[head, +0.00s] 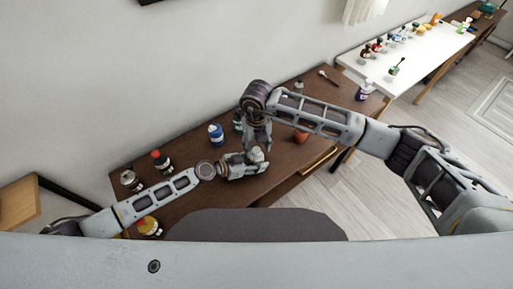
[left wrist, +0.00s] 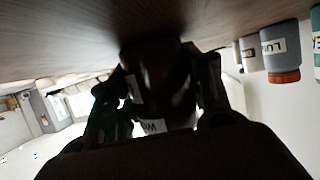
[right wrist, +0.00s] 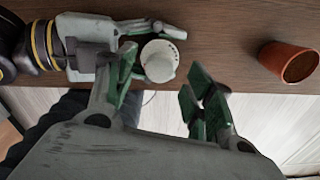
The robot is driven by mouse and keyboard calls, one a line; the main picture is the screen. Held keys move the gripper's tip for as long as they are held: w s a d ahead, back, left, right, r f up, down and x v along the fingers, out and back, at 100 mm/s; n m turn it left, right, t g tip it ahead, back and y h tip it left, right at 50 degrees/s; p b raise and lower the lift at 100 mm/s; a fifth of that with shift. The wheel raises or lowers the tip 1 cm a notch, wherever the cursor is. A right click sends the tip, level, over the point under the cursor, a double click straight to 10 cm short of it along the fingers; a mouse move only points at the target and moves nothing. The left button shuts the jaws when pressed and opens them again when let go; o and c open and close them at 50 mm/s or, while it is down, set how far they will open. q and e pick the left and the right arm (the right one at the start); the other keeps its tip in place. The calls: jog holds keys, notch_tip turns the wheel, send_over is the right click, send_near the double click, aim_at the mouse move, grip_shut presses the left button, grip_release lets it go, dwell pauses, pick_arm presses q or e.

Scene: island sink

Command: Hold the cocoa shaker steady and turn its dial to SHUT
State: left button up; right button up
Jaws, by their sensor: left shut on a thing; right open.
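The cocoa shaker (right wrist: 160,60) shows from above in the right wrist view as a round white top with small marks along its rim; I cannot read the dial setting. In the head view its pale top (head: 257,154) sticks up at my left gripper (head: 254,167). My left gripper (right wrist: 150,48) is shut around its body from the left. In the left wrist view the shaker is a dark shape with a partly hidden pale label (left wrist: 152,127). My right gripper (right wrist: 165,85) is open above the shaker, one finger near its left side, the other apart to its right.
A reddish-brown cup (right wrist: 290,62) lies or stands right of the shaker on the brown table (right wrist: 225,25). A blue-topped jar (head: 216,135) and a red-topped jar (head: 160,160) stand to the left. A white table (head: 430,55) with several bottles is at the back right.

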jog(key=shift+f, duration=1)
jog(key=c, duration=1)
jog(key=shift+c, duration=0.2)
jog(key=shift+n, duration=0.4)
jog(key=n, duration=0.4)
jog(key=shift+n, duration=0.4)
jog(key=n, duration=0.6)
jog(key=shift+n, duration=0.3)
